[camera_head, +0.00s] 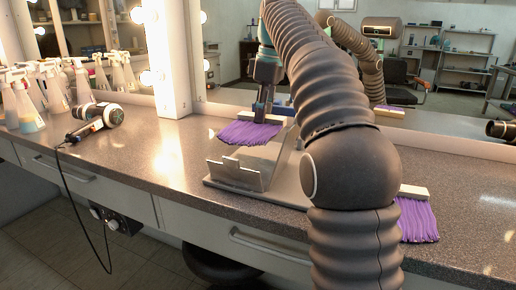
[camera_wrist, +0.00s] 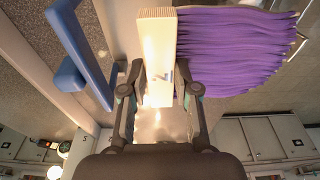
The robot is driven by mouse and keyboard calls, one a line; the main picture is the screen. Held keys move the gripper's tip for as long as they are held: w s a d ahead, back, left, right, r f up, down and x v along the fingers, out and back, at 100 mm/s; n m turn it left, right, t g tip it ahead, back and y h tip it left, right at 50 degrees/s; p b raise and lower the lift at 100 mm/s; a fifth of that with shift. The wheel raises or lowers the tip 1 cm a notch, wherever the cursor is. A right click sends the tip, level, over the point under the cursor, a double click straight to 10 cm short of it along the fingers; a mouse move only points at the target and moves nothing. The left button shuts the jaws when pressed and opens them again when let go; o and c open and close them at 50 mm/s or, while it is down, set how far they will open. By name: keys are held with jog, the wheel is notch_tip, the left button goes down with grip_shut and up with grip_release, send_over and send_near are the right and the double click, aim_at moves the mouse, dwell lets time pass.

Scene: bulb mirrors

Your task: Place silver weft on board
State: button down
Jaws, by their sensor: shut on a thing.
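My gripper (camera_head: 263,108) is shut on a weft with a pale band and purple strands (camera_head: 250,132). In the wrist view my gripper (camera_wrist: 160,82) has its fingers on both sides of the pale band (camera_wrist: 157,35), and the purple strands (camera_wrist: 235,50) spread to the right. The held weft is over the back of a grey board (camera_head: 292,190) with a raised metal bracket (camera_head: 240,174) at its front; whether it touches is unclear. Another purple weft (camera_head: 418,218) lies on the counter, right of my arm. No silver weft shows. My arm hides part of the board.
A blue handle (camera_wrist: 85,50) is left of the held weft in the wrist view. On the speckled counter (camera_head: 150,150), a hair dryer (camera_head: 98,117) with a cord and several spray bottles (camera_head: 55,90) stand at the left. A mirror (camera_head: 440,75) backs the counter.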

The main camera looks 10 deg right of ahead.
aim_at(263, 154)
jog(key=f, duration=0.3)
jog(key=shift+d+f, duration=0.1)
jog(key=shift+d, duration=0.2)
jog(key=shift+a+f+b, duration=0.1)
jog(key=shift+f+b, duration=0.4)
jog(key=shift+f, duration=2.05)
jog(key=c, duration=0.9)
grip_release()
jog(key=shift+f, duration=0.1)
jog(key=shift+o, duration=0.2)
jog(key=r, duration=0.4)
jog(key=d+r, duration=0.1)
jog(key=r, duration=0.3)
jog(key=s+r+p, duration=0.1)
jog(key=r, duration=0.3)
jog(key=shift+d+r, duration=0.1)
jog(key=shift+d, duration=0.15)
